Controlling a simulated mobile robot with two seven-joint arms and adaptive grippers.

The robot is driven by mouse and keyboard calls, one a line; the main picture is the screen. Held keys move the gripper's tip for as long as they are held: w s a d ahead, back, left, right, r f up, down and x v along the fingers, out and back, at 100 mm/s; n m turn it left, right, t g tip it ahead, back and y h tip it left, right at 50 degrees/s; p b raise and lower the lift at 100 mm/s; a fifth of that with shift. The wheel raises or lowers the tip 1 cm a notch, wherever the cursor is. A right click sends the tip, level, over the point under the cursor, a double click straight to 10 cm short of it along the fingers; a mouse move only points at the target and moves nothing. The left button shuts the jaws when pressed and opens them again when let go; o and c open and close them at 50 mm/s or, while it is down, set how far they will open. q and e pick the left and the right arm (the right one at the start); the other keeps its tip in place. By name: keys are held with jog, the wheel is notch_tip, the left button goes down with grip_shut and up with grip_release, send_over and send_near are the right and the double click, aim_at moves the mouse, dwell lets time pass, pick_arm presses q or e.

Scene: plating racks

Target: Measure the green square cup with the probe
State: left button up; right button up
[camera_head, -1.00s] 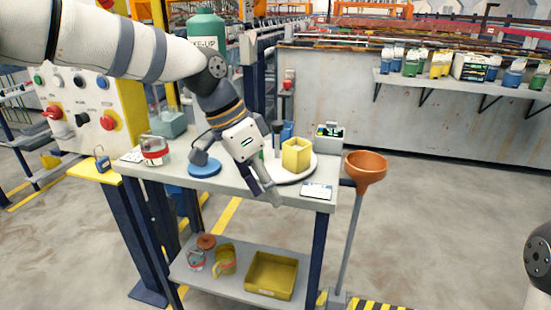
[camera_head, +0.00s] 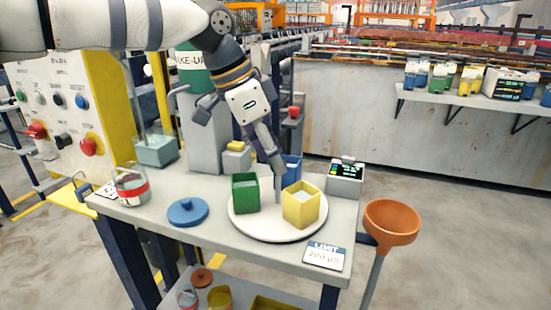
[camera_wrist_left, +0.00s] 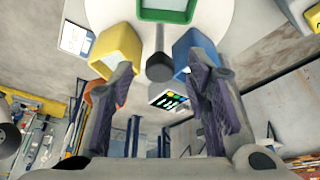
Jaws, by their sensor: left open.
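The green square cup (camera_head: 245,193) stands upright on the left of a round white plate (camera_head: 262,232); its rim also shows at the top of the left wrist view (camera_wrist_left: 168,15). A yellow square cup (camera_head: 302,206) and a blue one (camera_head: 291,169) share the plate. The grey probe (camera_head: 278,190), a thin rod, stands upright between the cups; its dark round end (camera_wrist_left: 159,67) shows in the left wrist view between the two fingers. My left gripper (camera_head: 274,158) is open, fingers pointing down at the probe's upper end; I cannot tell if they touch it.
A meter (camera_head: 346,174) with a lit screen stands right of the plate. A limit card (camera_head: 325,255) lies at the front right edge. A blue disc lid (camera_head: 187,211) and a glass jar (camera_head: 131,189) are on the left. An orange funnel (camera_head: 392,222) stands beyond the right edge.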

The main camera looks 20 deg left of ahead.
pick_arm(q)
jog(key=shift+w+d+f, duration=0.15)
jog(key=shift+d+f, duration=0.1)
jog(key=shift+f, duration=0.4)
jog(key=shift+c, duration=0.6)
grip_shut()
